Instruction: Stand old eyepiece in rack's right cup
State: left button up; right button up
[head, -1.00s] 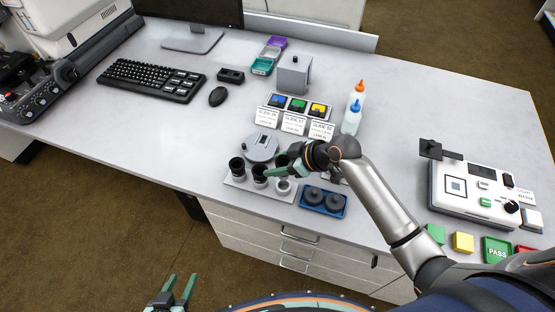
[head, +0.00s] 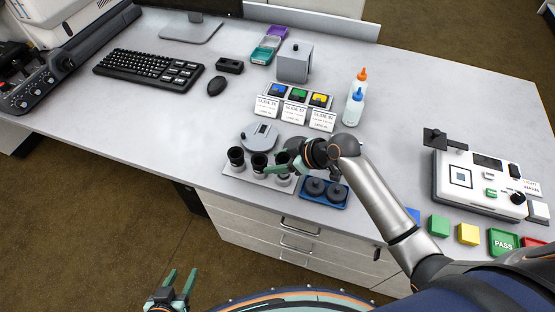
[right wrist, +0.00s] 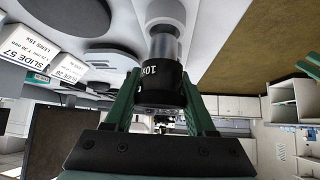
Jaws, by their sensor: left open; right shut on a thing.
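The white rack (head: 232,174) stands near the table's front edge. Black eyepieces stand in its left (head: 236,157) and middle (head: 259,162) cups. My right gripper (head: 280,166) is over the rack's right cup (head: 283,180). In the right wrist view its green fingers are shut on the old eyepiece (right wrist: 162,85), black with a "10X" mark and a silver barrel. The barrel points at the pale cup (right wrist: 163,12); I cannot tell how far it is inside. In the head view the gripper partly hides the eyepiece. My left gripper (head: 178,284) is open and empty, off the table's front.
A blue tray (head: 338,198) with two dark round pieces sits right of the rack. A grey round part (head: 259,136) lies behind it. Slide cards (head: 294,116) and two bottles (head: 355,104) stand further back.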

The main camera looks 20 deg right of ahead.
jog(key=shift+f+b, duration=1.1)
jog(key=shift+f, duration=0.65)
jog(key=o, duration=1.2)
jog(key=p+v, duration=0.4)
jog(key=shift+d+r, duration=0.15)
jog(key=shift+r, duration=0.1)
jog(key=shift+p+v, duration=0.55)
jog(key=shift+v, duration=0.7)
jog(key=shift+s, duration=0.1)
jog(key=shift+f, duration=0.1)
